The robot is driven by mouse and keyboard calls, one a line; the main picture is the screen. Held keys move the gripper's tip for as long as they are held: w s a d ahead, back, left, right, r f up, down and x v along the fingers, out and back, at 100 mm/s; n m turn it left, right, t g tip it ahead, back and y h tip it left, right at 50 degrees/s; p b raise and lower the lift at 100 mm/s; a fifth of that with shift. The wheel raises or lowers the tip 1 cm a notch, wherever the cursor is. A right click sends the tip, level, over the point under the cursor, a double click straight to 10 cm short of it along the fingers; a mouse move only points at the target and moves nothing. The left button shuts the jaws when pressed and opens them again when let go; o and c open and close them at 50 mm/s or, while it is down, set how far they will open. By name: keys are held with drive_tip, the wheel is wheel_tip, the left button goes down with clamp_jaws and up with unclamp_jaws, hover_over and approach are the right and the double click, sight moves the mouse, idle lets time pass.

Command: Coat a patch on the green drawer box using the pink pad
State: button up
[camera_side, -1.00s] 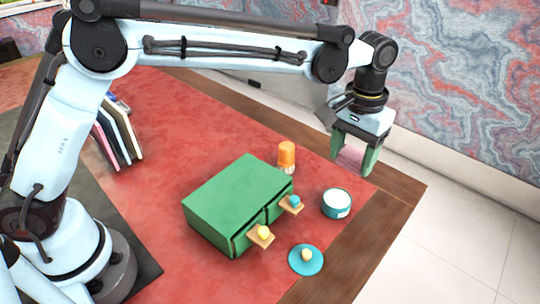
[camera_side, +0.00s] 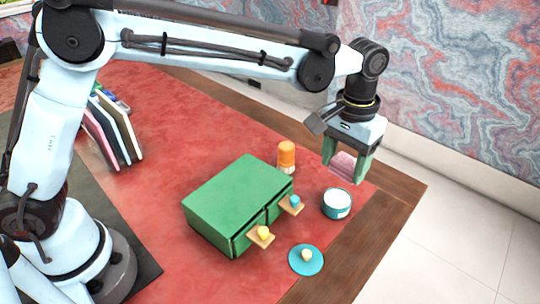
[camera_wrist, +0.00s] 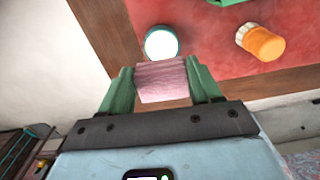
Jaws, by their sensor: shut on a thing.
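The green drawer box (camera_side: 228,199) stands on the red desk top, with two drawers whose wooden fronts carry a yellow knob (camera_side: 263,232) and a blue knob (camera_side: 294,201). My gripper (camera_side: 347,165) is shut on the pink pad (camera_side: 343,165). In the wrist view the pad (camera_wrist: 162,80) sits between my green fingers. It is in the air above and behind an open teal tin with white contents (camera_side: 337,203), clear of it in the side view. In the wrist view the tin (camera_wrist: 162,42) shows just beyond the pad.
A teal lid with a pale knob (camera_side: 306,259) lies in front of the tin. An orange-capped jar (camera_side: 286,157) stands behind the box, also in the wrist view (camera_wrist: 261,41). Several upright books (camera_side: 113,128) stand at left. The desk's wooden edge (camera_side: 385,224) is close at right.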

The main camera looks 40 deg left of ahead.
drive_tip(key=shift+s+f, duration=0.3)
drive_tip(key=shift+f, duration=2.8)
drive_tip(key=shift+f, duration=0.55)
drive_tip(key=shift+r, duration=3.6)
